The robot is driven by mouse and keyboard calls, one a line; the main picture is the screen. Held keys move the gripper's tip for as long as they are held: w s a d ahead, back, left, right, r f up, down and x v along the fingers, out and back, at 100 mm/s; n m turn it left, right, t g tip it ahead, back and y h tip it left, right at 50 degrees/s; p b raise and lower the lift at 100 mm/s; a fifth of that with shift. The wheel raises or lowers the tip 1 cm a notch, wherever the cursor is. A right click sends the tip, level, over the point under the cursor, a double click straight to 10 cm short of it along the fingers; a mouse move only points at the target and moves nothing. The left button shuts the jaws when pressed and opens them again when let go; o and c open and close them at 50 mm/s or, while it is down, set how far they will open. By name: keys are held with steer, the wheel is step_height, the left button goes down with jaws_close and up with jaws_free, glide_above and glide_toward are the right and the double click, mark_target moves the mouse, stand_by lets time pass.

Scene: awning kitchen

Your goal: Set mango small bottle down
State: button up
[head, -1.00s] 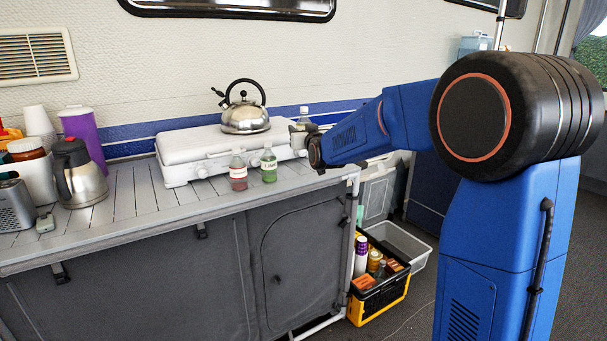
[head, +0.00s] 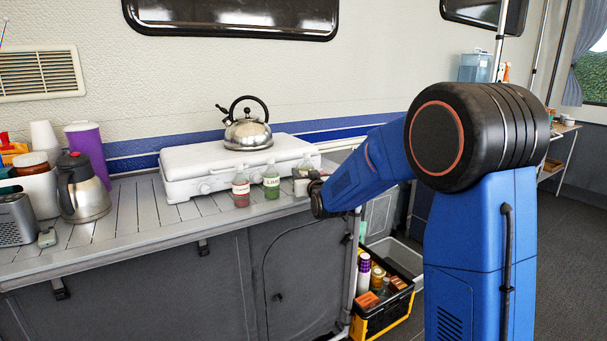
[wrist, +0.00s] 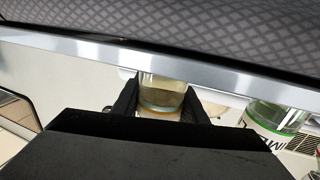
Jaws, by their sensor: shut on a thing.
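My gripper (wrist: 163,100) is shut on the mango small bottle (wrist: 163,90), a clear bottle with pale yellowish contents, between its two dark fingers in the wrist view. In the head view the mango bottle's upper part (head: 305,165) shows at the counter's right end, right of the green lime bottle (head: 271,182). My gripper (head: 303,186) partly hides it there. I cannot tell whether its base touches the counter (head: 130,210). The lime bottle also shows at the right of the wrist view (wrist: 278,115), apart from the fingers.
A red-tinted bottle (head: 241,190) stands left of the lime bottle. Behind them is a white stove (head: 190,165) with a steel kettle (head: 247,134) on it. A black-and-yellow crate (head: 385,318) stands on the floor below the counter's right end. The left counter slats have bare room.

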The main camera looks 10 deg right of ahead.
steer(key=shift+f, duration=0.1)
steer(key=o, duration=1)
steer(key=shift+o, duration=0.2)
steer(key=s+f, duration=0.1)
steer(key=s, duration=1.6)
steer(key=shift+s+d, duration=0.25)
steer(key=shift+d, duration=0.15)
